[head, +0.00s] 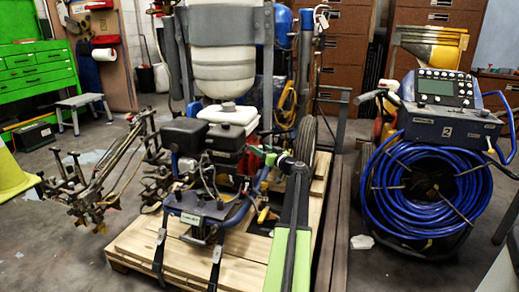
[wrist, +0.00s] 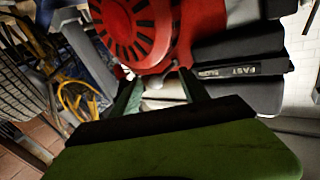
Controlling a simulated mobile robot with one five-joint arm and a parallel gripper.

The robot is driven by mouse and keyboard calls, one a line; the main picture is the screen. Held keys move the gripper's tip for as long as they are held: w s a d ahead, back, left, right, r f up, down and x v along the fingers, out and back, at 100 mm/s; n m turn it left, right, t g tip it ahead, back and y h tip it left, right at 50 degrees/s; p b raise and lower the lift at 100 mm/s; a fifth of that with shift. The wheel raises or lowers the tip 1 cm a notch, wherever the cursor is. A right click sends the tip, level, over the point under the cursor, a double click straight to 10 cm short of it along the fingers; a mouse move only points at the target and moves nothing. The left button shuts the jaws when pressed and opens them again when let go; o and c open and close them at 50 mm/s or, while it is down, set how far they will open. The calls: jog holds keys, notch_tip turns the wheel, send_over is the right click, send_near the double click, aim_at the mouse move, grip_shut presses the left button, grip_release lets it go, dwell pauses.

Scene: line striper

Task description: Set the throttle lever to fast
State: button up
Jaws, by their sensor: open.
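The line striper's engine (head: 225,150) sits on the machine in the middle of the head view. In the wrist view its round red slotted cover (wrist: 135,28) is close ahead, beside a black panel with a white label (wrist: 228,70) that appears to read "FAST" and "SLOW". I cannot clearly make out the throttle lever. My gripper (wrist: 158,80) is open, its two dark green fingers apart just below the red cover. I see nothing held between them. In the head view my gripper (head: 276,160) is at the engine's right side; contact cannot be told.
The striper stands on a wooden pallet (head: 190,262). A hose reel with blue hose (head: 425,195) is at the right, and a green tool cabinet (head: 38,75) at the far left. A yellow cable (wrist: 75,95) hangs left of my gripper in the wrist view.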

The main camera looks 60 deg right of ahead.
jog(key=shift+x, duration=1)
jog(key=c, duration=1.1)
grip_shut()
jog(key=shift+d, duration=0.1)
